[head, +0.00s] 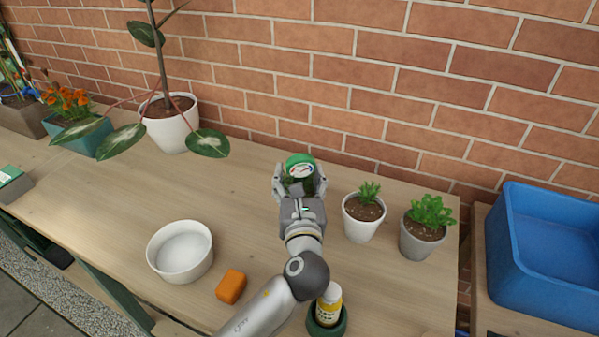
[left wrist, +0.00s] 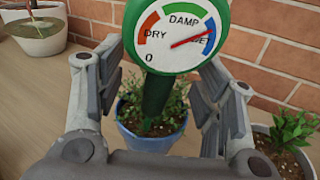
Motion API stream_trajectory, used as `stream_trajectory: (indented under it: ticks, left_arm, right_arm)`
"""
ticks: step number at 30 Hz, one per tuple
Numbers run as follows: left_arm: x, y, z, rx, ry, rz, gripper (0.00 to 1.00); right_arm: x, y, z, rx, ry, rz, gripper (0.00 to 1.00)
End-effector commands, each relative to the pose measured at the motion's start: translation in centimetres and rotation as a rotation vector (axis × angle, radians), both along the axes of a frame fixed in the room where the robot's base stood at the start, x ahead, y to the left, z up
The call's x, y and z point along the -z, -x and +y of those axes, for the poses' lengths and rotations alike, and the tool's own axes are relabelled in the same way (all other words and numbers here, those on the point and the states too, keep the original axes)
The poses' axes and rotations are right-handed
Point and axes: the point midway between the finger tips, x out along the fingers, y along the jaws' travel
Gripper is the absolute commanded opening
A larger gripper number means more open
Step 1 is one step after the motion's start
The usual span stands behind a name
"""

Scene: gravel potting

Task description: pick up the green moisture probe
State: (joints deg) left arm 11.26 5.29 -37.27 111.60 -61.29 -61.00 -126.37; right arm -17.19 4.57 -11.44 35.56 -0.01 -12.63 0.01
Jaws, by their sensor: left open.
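The green moisture probe (head: 300,167) has a round white dial marked dry and damp. In the left wrist view the probe (left wrist: 172,42) stands upright, its green stem over the soil of a blue pot (left wrist: 150,140) with a small leafy plant. The blue pot is hidden behind my gripper in the head view. My right gripper is not in view.
A white potted plant (head: 363,222) and a grey potted plant (head: 422,240) stand close on the right. A white bowl (head: 180,266), an orange block (head: 231,287) and a yellow-labelled bottle (head: 329,303) are nearer. A brick wall is behind; a blue tub (head: 545,270) is right.

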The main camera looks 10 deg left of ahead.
Motion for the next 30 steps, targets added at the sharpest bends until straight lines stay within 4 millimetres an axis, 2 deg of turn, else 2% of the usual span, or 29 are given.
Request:
stream_trajectory:
  ticks: [2, 17, 25, 30]
  left_arm:
    - [0.0, 0.0, 0.0, 0.000, 0.000, 0.000, 0.62]
    - [0.0, 0.0, 0.0, 0.000, 0.000, 0.000, 0.00]
    - [-0.1, 0.0, 0.0, 0.000, 0.001, -0.001, 0.00]
    - [-2.2, 0.0, -0.1, 0.001, 0.005, -0.004, 0.00]
  right_arm:
    - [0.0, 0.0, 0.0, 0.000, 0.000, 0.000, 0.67]
    - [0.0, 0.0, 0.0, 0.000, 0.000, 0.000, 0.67]
    - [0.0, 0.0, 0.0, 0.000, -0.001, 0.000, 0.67]
    - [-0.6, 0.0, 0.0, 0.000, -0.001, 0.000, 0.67]
